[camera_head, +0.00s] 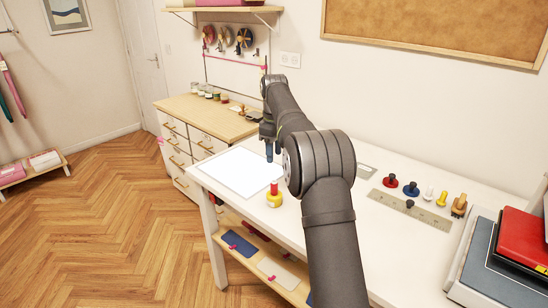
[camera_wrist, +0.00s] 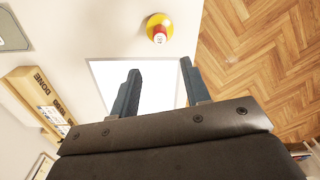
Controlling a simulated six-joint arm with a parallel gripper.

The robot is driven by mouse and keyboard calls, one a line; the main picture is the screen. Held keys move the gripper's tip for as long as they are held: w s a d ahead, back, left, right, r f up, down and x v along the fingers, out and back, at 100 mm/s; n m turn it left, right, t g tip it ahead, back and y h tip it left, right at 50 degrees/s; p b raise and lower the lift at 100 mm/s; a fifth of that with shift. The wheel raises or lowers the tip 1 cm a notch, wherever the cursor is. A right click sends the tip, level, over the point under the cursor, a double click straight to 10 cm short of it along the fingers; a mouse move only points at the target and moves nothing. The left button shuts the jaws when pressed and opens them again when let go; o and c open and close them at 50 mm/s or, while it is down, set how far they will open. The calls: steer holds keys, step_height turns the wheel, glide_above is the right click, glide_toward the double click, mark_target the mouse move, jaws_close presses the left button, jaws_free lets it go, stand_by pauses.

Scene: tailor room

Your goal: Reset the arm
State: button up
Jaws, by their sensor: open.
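My arm reaches out over the white table (camera_head: 420,262) in the head view. My gripper (camera_head: 269,158) points down above the far part of the table, near a bright white panel (camera_head: 240,172). In the wrist view my gripper (camera_wrist: 158,82) is open, its two dark fingers apart with nothing between them. The white panel (camera_wrist: 150,90) lies below and beyond the fingers. A yellow and red stamp-like piece (camera_head: 274,196) stands on the table beside the panel; it also shows in the wrist view (camera_wrist: 159,28), clear of the fingers.
Several small knobbed pieces, one of them blue (camera_head: 411,188), stand by a metal ruler (camera_head: 410,210) at the right. A red device (camera_head: 522,240) stands at the far right. A wooden holder marked DONE (camera_wrist: 38,90) shows in the wrist view. A drawer cabinet (camera_head: 196,140) stands behind the table.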

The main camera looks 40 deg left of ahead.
mark_target(274, 182)
step_height(274, 182, down, 12)
steer(key=shift+f, duration=0.25)
step_height(274, 182, up, 3)
steer(key=shift+f, duration=0.2)
steer(key=shift+r, duration=0.8)
